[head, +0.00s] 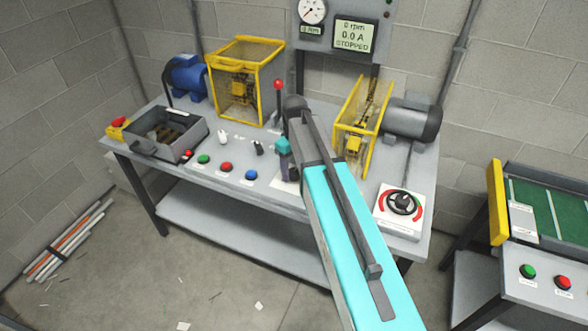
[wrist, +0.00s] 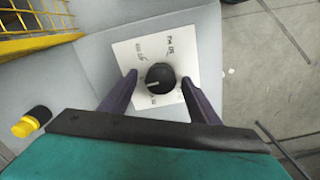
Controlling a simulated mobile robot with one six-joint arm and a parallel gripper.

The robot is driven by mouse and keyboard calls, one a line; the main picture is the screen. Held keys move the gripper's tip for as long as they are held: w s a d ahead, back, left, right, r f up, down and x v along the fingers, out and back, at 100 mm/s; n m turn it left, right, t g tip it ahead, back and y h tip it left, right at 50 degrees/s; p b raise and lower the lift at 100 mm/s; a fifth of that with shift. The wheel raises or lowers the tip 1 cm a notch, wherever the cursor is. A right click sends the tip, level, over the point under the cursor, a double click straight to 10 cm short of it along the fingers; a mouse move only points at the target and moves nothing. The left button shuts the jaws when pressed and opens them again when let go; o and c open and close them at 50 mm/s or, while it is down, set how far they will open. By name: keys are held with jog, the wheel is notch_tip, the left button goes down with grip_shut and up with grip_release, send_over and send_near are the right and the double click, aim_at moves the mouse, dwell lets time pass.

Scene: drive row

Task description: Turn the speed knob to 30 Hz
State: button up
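The speed knob (wrist: 160,77) is round and black, with a pale pointer line aimed left in the wrist view. It sits on a white square plate (wrist: 187,45) with small labels that are too blurred to read surely. My gripper (wrist: 159,79) is open, with one dark finger on each side of the knob; I cannot tell whether either finger touches it. In the head view my gripper (head: 290,170) is low over the bench front, and my arm hides most of the knob and its plate. A display (head: 355,36) reads 0 rpm, 0.0 A, STOPPED.
The grey bench (head: 225,195) carries push buttons (head: 227,167), a red-tipped lever (head: 278,100), yellow guards (head: 243,80) and a grey motor (head: 412,119). A black rotary switch with red arcs (head: 403,203) stands right of my arm. A green-topped conveyor (head: 545,212) is at far right.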

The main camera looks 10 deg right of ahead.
aim_at(294, 171)
jog(key=shift+r, duration=0.15)
notch_tip(294, 171, up, 14)
jog(key=b, duration=0.3)
jog(key=shift+f, duration=0.25)
dwell(0.7)
jog(key=shift+s+f, duration=0.1)
